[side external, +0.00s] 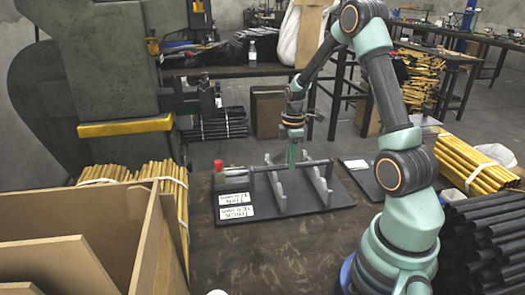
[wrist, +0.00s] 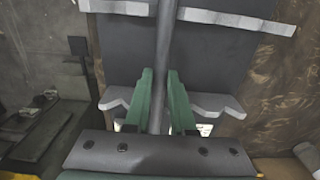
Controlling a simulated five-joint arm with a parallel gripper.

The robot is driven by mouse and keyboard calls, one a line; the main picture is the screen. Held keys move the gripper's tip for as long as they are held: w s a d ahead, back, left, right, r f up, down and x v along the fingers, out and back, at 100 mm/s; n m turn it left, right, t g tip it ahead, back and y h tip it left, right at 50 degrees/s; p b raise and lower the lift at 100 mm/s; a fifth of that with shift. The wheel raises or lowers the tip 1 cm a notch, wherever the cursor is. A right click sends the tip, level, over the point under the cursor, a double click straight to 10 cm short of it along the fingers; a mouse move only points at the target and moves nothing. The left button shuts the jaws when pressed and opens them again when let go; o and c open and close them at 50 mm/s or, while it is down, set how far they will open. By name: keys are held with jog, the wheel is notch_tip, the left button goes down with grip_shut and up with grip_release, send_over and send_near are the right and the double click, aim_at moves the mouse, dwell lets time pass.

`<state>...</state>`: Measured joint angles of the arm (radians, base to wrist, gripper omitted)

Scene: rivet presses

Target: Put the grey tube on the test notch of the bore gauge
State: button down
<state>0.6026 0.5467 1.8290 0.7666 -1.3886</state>
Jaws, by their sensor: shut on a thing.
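The bore gauge (side external: 338,196) is a dark plate on the bench with two light grey notched uprights and two white labels. A block with a red top stands at its left end. The grey tube (side external: 318,162) lies level across both uprights, along the length of the plate. My gripper (side external: 291,163) points down between the uprights, its green fingers shut on the tube. In the wrist view the tube (wrist: 163,45) runs between the fingers (wrist: 160,75) and over the uprights. I cannot tell which notch is under it, or whether it touches.
A wooden bin (side external: 160,240) stands at the front left beside bundled yellow tubes (side external: 165,178). A green press (side external: 95,85) rises behind them. Black tubes (side external: 490,235) and yellow tubes (side external: 480,165) are stacked at right. The bench front (side external: 270,258) is clear.

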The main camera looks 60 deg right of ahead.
jog(key=shift+f, duration=0.1)
jog(key=c, duration=0.8)
grip_release()
jog(key=shift+o, duration=0.2)
notch_tip(320, 180, up, 11)
jog(key=s+a+r+m+t, duration=0.2)
jog(key=a+m, duration=0.1)
jog(key=a, duration=0.5)
jog(key=s+a+r+m+t, duration=0.1)
jog(key=s+a+r+m, duration=0.1)
jog(key=a, duration=0.6)
jog(key=s+a+r+m+t, duration=0.2)
jog(key=a+r+m, duration=0.2)
jog(key=a, duration=0.4)
jog(key=shift+r+t, duration=0.25)
jog(key=shift+t, duration=0.05)
jog(key=shift+s, duration=0.1)
